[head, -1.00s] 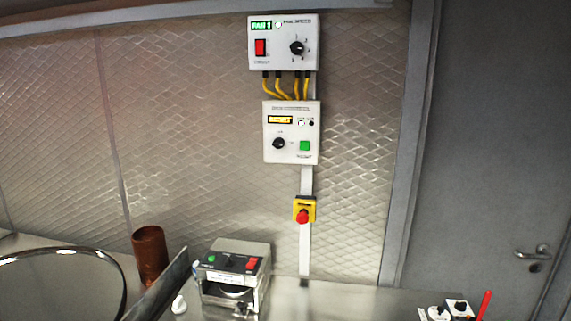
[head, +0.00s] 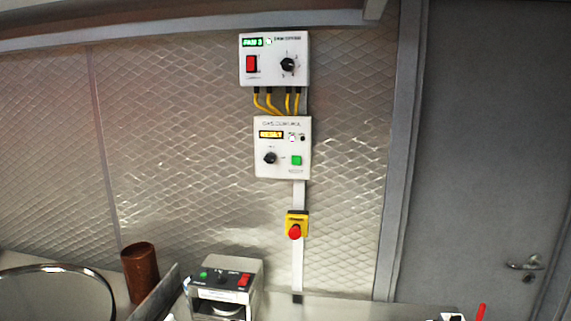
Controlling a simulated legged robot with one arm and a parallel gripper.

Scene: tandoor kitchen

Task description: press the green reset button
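My gripper is not in view.
Above hangs a white fan box (head: 274,78) with a red switch and knob, joined by yellow cables. Below is a yellow switch (head: 296,225) with a red knob. A metal appliance (head: 226,285), brown cup (head: 140,273) and large round rim (head: 60,268) stand on the counter. A grey door (head: 490,150) is at right.

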